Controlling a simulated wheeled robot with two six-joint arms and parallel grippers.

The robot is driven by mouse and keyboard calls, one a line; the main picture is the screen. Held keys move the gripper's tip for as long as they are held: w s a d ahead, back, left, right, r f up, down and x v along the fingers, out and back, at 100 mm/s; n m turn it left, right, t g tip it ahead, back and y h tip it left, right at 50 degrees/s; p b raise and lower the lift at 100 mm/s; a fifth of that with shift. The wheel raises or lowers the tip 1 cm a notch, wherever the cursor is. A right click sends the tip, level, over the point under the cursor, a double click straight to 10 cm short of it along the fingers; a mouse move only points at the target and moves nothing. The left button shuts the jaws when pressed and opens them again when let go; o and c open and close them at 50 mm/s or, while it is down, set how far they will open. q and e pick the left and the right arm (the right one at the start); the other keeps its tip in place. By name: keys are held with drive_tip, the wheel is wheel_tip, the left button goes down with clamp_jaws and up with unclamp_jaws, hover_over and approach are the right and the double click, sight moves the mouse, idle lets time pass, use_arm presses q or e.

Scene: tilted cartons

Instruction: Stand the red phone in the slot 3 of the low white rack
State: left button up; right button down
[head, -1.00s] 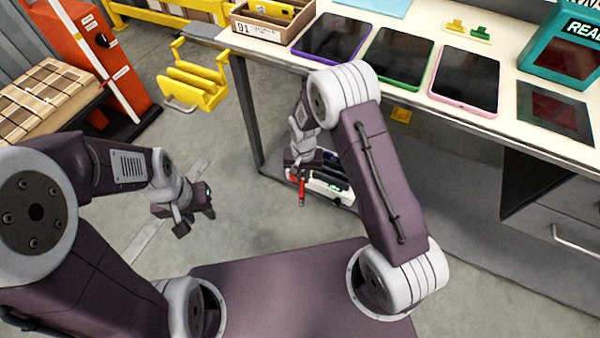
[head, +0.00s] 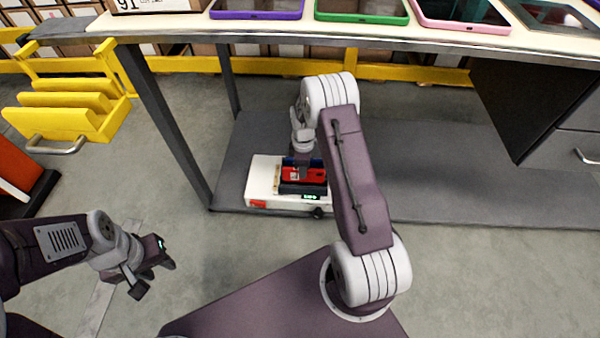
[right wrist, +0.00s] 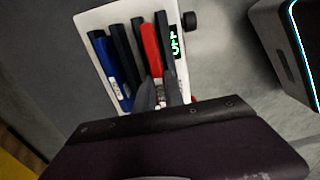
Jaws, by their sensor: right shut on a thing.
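The low white rack (head: 262,178) stands on the grey shelf under the table. The red phone (head: 312,173) is upright at the rack. In the right wrist view the red phone (right wrist: 150,45) lies in the row between two dark ones. My right gripper (right wrist: 158,92) is shut on its near end. Its lower edge is hidden, so I cannot tell how deep it sits. My left gripper (head: 154,278) is open and empty, well left of the rack.
The tabletop edge (head: 400,43) overhangs the shelf (head: 430,180). A table leg (head: 165,125) stands left of the rack, and a drawer unit (head: 560,130) is at right. A yellow rack (head: 65,122) is at far left. The floor in front is clear.

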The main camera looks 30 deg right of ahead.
sight(303, 181)
drive_tip(key=shift+f+b, duration=0.95)
drive_tip(key=shift+f, duration=1.2)
drive_tip(key=shift+f, duration=0.3)
drive_tip(key=c, duration=1.3)
unclamp_jaws()
drive_tip(key=shift+c, duration=0.2)
drive_tip(key=shift+r, duration=0.1)
wheel_tip(303, 181, up, 9)
drive_tip(key=p, duration=0.7)
drive_tip(key=shift+r, duration=0.1)
